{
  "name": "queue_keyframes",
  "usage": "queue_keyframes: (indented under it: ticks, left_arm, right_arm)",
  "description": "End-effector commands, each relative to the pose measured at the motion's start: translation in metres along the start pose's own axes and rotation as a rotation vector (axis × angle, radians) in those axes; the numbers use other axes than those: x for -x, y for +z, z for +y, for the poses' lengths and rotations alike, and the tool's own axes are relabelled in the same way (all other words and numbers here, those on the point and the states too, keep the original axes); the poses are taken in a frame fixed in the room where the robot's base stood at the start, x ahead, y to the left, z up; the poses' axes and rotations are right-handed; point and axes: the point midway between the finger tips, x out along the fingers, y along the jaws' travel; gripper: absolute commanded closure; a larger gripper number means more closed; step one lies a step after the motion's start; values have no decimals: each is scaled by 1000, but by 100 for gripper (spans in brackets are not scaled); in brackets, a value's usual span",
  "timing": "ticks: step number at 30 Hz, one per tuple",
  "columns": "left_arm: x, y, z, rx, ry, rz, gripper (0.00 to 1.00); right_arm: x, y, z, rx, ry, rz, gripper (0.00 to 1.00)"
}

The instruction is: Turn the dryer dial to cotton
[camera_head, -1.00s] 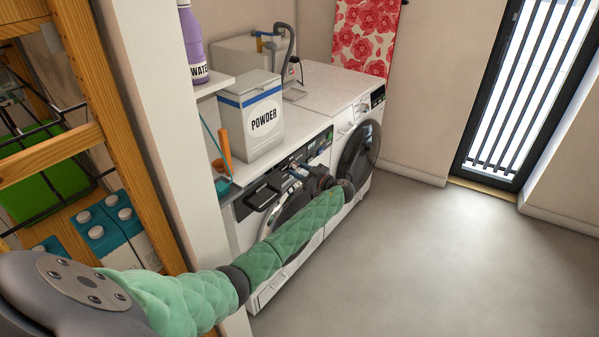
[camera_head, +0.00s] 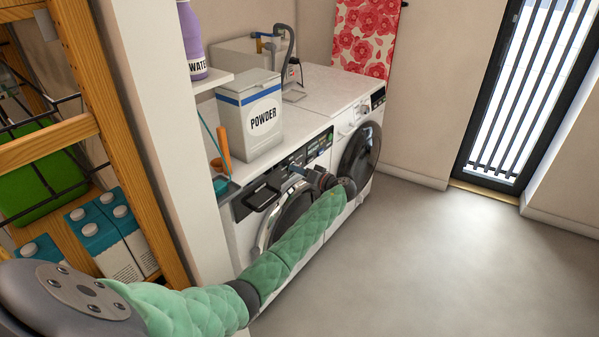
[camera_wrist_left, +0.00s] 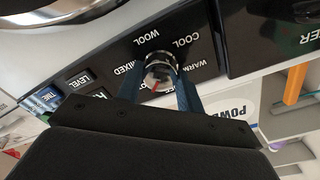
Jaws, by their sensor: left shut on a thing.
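The dryer dial (camera_wrist_left: 159,72) is a small silver knob with a red mark on the dark control panel (camera_wrist_left: 190,25), which appears upside down in the left wrist view. My left gripper (camera_wrist_left: 160,82) is shut on the dial, with a blue finger on either side. The red mark points toward the lower left of the picture. Labels WOOL, COOL, WARM and MIXED show around the dial; other lettering is partly covered by the fingers. In the head view my left gripper (camera_head: 293,169) is at the front panel of the near machine, the dryer (camera_head: 240,238). My right gripper is out of view.
A POWDER box (camera_head: 250,115) stands on the near machine. A second white machine (camera_head: 372,122) with a dark round door stands beyond it. A wooden shelf (camera_head: 75,70) and a white wall edge (camera_head: 150,120) are close on the left. The grey floor (camera_head: 430,255) at right is clear.

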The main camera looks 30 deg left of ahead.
Motion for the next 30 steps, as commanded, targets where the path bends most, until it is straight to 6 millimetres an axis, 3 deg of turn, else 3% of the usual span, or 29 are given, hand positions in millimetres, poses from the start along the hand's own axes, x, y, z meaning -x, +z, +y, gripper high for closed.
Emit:
queue_keyframes:
  ticks: [11,27,28,30]
  left_arm:
    - [0,-2,0,-153,1,-4,86]
    - [0,-2,0,-175,1,-4,86]
    - [0,-2,0,-175,1,-3,59]
    - [0,-2,0,-175,0,-4,45]
  right_arm:
    - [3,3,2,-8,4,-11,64]
    - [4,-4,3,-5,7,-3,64]
    - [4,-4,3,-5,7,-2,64]
    - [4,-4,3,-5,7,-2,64]
